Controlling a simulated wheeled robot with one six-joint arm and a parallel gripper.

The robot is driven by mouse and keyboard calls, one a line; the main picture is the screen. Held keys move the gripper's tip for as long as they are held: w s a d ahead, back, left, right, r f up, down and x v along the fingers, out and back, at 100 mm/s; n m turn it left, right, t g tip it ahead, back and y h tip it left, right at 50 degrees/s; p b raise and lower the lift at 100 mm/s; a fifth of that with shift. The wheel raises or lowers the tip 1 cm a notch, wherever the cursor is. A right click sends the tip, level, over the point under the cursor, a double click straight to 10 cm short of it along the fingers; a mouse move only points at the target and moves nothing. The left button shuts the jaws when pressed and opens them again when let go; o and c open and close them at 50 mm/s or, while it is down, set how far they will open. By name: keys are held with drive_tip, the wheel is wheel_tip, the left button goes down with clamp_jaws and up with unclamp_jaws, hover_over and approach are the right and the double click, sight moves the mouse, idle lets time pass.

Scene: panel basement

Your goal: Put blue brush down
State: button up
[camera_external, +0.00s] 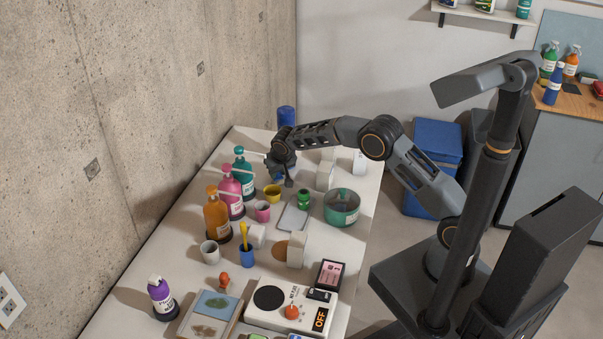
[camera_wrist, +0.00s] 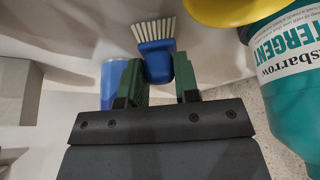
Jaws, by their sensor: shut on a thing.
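My gripper (camera_wrist: 158,82) is shut on the blue brush. In the wrist view the brush (camera_wrist: 158,60) shows between the two green fingers, its blue body gripped and its pale bristles pointing away from me. The brush is mostly hidden there by the gripper. I cannot tell whether it touches the table.
A teal detergent bottle (camera_wrist: 296,100) is close on the right in the wrist view. A blue cylinder (camera_external: 286,117) stands at the table's far end.

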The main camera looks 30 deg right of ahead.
drive_tip(key=shift+f, duration=0.2)
drive_tip(key=o, duration=0.9)
drive_tip(key=shift+o, duration=0.2)
drive_tip(key=shift+r, duration=0.15)
